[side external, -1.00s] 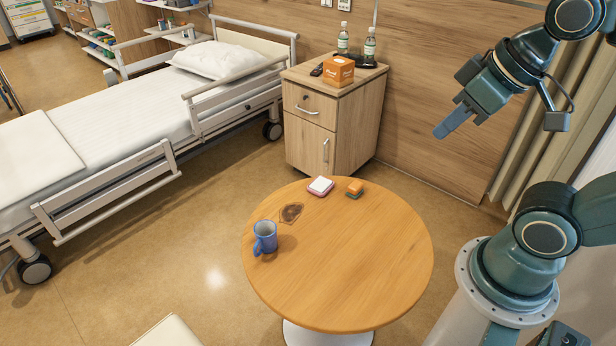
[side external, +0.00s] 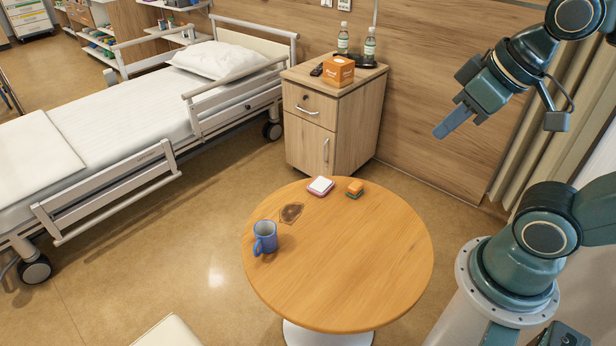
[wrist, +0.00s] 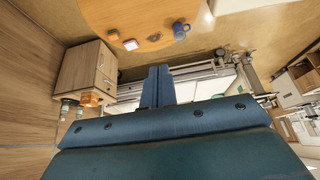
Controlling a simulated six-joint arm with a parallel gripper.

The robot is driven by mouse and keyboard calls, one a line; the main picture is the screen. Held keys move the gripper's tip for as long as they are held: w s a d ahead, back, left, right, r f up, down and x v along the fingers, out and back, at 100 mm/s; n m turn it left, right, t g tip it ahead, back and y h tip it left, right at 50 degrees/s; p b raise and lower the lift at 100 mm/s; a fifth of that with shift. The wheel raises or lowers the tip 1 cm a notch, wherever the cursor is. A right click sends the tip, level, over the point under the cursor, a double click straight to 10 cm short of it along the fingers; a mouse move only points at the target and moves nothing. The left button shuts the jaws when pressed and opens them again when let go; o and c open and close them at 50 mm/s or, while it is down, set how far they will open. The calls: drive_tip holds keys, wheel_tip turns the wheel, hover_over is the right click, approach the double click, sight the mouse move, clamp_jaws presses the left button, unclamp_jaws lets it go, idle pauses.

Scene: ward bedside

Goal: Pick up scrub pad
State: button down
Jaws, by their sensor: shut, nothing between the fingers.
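The scrub pad (side external: 354,188) is a small orange block with a dark green underside. It lies on the round wooden table (side external: 370,262) near its far edge, and shows at the top of the wrist view (wrist: 113,35). My gripper (side external: 438,133) is shut and empty, raised in the air to the right of the pad and well apart from it. In the wrist view my closed fingers (wrist: 158,73) point up the picture, and the pad is beyond them to the upper left. Nothing hides the pad in the side view.
A pink-and-white block (side external: 320,186) lies just left of the pad. A dark brown stain (side external: 291,213) and a blue mug (side external: 265,237) are farther left. The table's middle and right are clear. A bedside cabinet (side external: 310,137) with an orange box (side external: 339,71) stands behind.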

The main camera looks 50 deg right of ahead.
drive_tip(key=c, duration=0.8)
unclamp_jaws()
